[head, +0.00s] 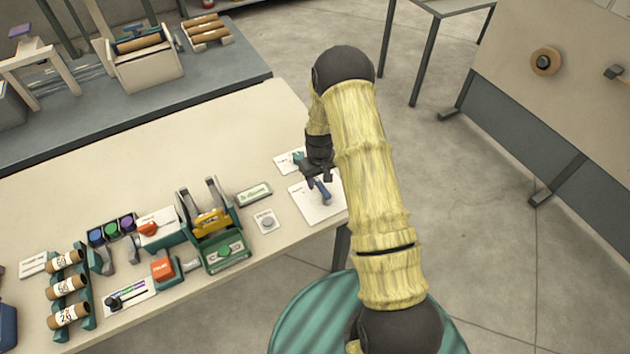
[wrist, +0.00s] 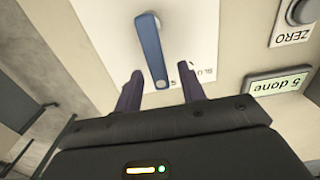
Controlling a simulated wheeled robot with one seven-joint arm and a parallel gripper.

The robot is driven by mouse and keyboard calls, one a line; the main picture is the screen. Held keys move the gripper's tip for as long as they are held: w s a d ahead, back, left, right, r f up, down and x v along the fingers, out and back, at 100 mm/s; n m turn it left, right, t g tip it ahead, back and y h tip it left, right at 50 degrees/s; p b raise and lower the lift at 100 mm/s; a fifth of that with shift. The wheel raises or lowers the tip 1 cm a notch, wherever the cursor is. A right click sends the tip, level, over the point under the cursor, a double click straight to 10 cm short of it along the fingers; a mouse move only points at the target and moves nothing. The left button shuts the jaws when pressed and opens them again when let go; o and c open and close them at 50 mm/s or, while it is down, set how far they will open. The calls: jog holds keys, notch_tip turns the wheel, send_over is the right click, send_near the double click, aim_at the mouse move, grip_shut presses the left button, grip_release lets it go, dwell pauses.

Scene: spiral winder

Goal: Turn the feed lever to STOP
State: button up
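A blue lever (head: 322,191) stands on a white plate (head: 308,204) at the right end of the workbench. In the wrist view the blue lever (wrist: 153,48) runs from a round pivot at the top down to its free end. Small lettering is printed on the white plate (wrist: 195,30) near that end, partly hidden and too unclear to read. My gripper (wrist: 160,76) is open, with one dark finger on each side of the lever's free end and visible gaps on both sides. In the head view my gripper (head: 317,173) is above the plate, partly hidden by my arm.
Left of the plate are a "ZERO" button (wrist: 302,12), a display reading "5 done" (wrist: 280,84), and a green winding unit (head: 228,250).

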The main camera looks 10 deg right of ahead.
aim_at(319, 183)
jog(key=shift+w, duration=0.1)
jog(key=shift+w+r, duration=0.1)
jog(key=shift+r, duration=0.55)
notch_tip(319, 183, up, 16)
jog(key=b, duration=0.3)
jog(key=shift+b, duration=0.35)
jog(key=shift+s+r, duration=0.1)
jog(key=shift+s, duration=0.2)
jog(key=s+a+r+m+t, duration=0.1)
jog(key=s+r, duration=0.1)
jog(key=s, duration=0.8)
jog(key=s+r+m+t, duration=0.1)
jog(key=s+r+m, duration=0.1)
jog(key=s, duration=0.9)
jog(key=shift+s+a+r+t, duration=0.15)
jog(key=shift+a+r+t, duration=0.2)
jog(key=shift+r, duration=0.45)
